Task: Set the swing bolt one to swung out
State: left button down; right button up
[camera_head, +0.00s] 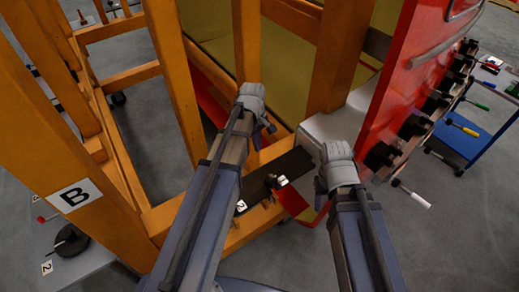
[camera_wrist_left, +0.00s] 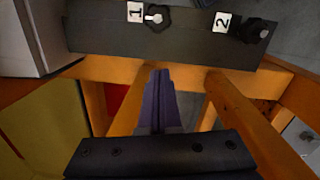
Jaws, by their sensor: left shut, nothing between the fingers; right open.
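Swing bolt one (camera_wrist_left: 153,18) is a small light metal piece beside the white label 1 (camera_wrist_left: 135,12), on a dark bar (camera_wrist_left: 100,30) in the left wrist view. A dark knob-like bolt (camera_wrist_left: 252,31) sits by label 2 (camera_wrist_left: 221,22). The same dark bar (camera_head: 293,163) shows in the head view on the orange frame, partly behind my left arm. My left gripper (camera_wrist_left: 160,74) is shut and empty; its purple fingertips are below bolt one in the picture, apart from it. It is hidden in the head view. My right gripper is not visible; only its arm shows.
Orange frame beams (camera_head: 172,70) stand around the bar, one with a B sign (camera_head: 75,196). A red panel (camera_head: 405,65) with a row of dark fittings (camera_head: 412,127) stands right. A blue cart (camera_head: 462,142) is beyond it. A grey table (camera_head: 90,268) is at lower left.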

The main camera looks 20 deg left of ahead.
pick_arm(q)
jog(key=b, duration=0.9)
send_over(268, 176)
jog(key=w+a, duration=0.2)
jog(key=a, duration=0.2)
notch_tip(268, 176, down, 9)
jog(key=d, duration=0.1)
jog(key=s+d, duration=0.2)
jog(key=shift+d+f, duration=0.25)
jog(key=shift+f, duration=0.05)
